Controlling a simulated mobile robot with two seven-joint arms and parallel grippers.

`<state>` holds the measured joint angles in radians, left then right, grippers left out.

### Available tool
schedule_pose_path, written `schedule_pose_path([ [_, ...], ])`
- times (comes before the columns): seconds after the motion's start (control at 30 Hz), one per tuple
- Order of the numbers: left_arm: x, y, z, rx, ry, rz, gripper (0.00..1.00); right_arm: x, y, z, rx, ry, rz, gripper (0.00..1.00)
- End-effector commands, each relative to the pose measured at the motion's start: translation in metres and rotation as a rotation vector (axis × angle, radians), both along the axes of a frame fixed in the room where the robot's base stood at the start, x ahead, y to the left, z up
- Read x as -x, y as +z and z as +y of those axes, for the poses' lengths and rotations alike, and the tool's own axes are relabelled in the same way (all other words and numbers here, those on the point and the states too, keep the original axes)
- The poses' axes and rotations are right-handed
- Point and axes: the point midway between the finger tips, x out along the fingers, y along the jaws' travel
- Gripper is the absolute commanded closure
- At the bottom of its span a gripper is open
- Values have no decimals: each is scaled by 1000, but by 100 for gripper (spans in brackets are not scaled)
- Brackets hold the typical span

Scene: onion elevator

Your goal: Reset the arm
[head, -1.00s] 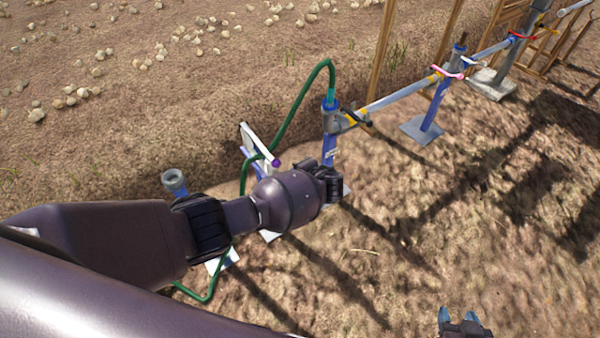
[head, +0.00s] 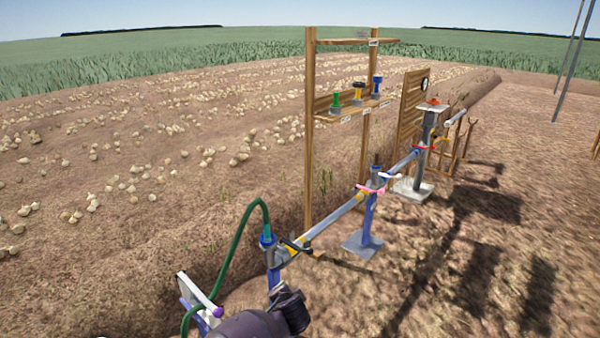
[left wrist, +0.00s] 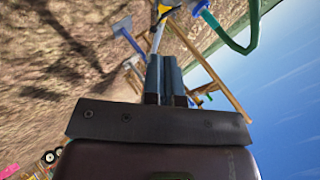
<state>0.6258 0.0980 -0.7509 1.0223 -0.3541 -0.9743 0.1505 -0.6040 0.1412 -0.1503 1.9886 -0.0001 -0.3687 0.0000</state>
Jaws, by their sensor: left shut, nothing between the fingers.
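My left arm's dark wrist part (head: 290,308) shows at the bottom of the head view, in front of the pipe's near end; its fingers cannot be made out there. In the left wrist view my left gripper (left wrist: 165,75) has its two dark fingers side by side, shut and empty. The fingers overlap the stands and pipe behind them in that view, with no visible contact. My right gripper is in neither current view.
A pipe line (head: 330,220) on blue stands (head: 366,225) runs away to the right. A green hose (head: 232,245) loops at its near end. A wooden shelf (head: 345,115) holds coloured fittings. Bare ground (head: 450,290) lies open to the right.

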Motion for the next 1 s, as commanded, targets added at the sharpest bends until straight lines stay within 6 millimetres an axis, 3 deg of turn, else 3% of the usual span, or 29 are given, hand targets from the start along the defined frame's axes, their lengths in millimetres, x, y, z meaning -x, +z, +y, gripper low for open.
schedule_pose_path([
  [0.1, 11, 17, -24, 192, -72, -33, 100, 3, -3, -1, 0, -2, 8, 51],
  [0.2, 25, 31, -31, 358, -107, -70, 100, 4, -3, -1, 0, -2, 9, 51],
  [0.37, 54, 53, -16, 585, -109, -149, 100, 3, -2, 0, 0, -2, 7, 51],
  [0.57, 94, 69, 31, 771, -46, -249, 100, -1, 1, 0, 0, 0, -3, 51],
  [0.7, 127, 73, 74, 847, 22, -310, 100, -5, 4, 1, 0, 2, -12, 51],
  [1.0, 217, 59, 167, 889, 216, -358, 100, -7, 5, 1, 0, 4, -16, 51],
])
